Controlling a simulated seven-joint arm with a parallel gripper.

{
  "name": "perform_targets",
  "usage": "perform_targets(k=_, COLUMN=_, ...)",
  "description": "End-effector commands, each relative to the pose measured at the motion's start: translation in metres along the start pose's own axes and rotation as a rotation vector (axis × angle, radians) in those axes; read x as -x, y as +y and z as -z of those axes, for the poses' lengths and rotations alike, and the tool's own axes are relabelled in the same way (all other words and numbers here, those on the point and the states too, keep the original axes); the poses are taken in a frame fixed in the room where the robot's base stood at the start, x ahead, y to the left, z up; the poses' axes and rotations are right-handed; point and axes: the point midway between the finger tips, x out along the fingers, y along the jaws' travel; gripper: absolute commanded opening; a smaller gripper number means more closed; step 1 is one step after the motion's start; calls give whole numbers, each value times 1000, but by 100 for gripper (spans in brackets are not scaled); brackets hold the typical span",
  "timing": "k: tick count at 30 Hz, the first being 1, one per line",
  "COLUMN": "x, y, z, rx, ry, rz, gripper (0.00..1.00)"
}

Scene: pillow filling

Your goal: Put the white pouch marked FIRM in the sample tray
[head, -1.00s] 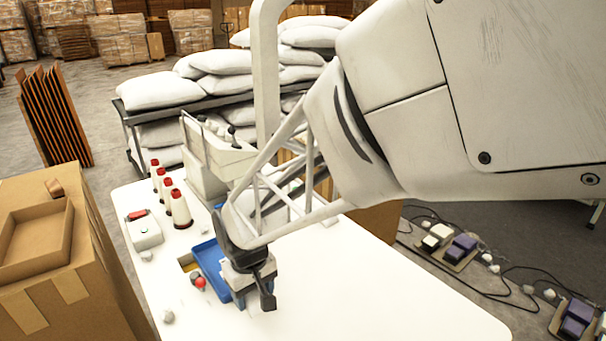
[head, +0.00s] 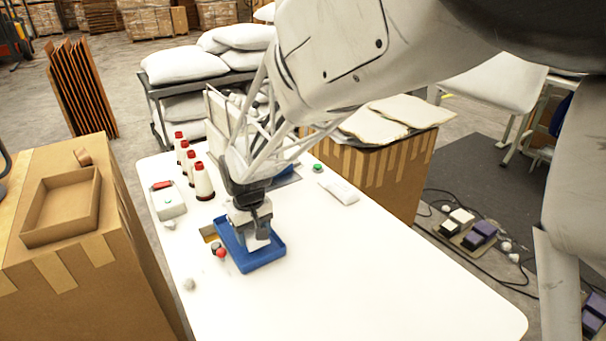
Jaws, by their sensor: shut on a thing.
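My gripper (head: 252,236) points down over the blue sample tray (head: 273,259) on the white table. It is shut on a small white pouch (head: 257,243), which shows only in part between the fingers, low over the tray. Any marking on it is hidden or too small to read. I cannot tell whether the pouch touches the tray floor. The tray's back part is hidden behind my gripper.
Red-topped white cones (head: 203,182) and a white device with a red part (head: 167,201) stand at the table's left. A red ball (head: 221,253) lies beside the tray. A flat white item (head: 340,191) lies at the back right. The table's front is clear.

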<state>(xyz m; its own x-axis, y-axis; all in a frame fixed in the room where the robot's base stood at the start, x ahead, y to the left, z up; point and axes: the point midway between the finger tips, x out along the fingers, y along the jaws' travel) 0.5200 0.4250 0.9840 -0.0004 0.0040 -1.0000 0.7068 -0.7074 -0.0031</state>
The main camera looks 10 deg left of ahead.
Motion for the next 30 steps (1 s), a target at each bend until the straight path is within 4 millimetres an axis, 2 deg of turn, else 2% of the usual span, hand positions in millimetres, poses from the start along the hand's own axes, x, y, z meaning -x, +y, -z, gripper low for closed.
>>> perform_targets(k=15, x=-3, y=1, z=5, rx=0, ry=-2, rz=0, gripper=37)
perform_targets(k=24, x=-30, y=1, z=5, rx=0, ry=-4, rz=0, gripper=37)
perform_targets(k=30, x=-36, y=1, z=5, rx=0, ry=-1, rz=0, gripper=37)
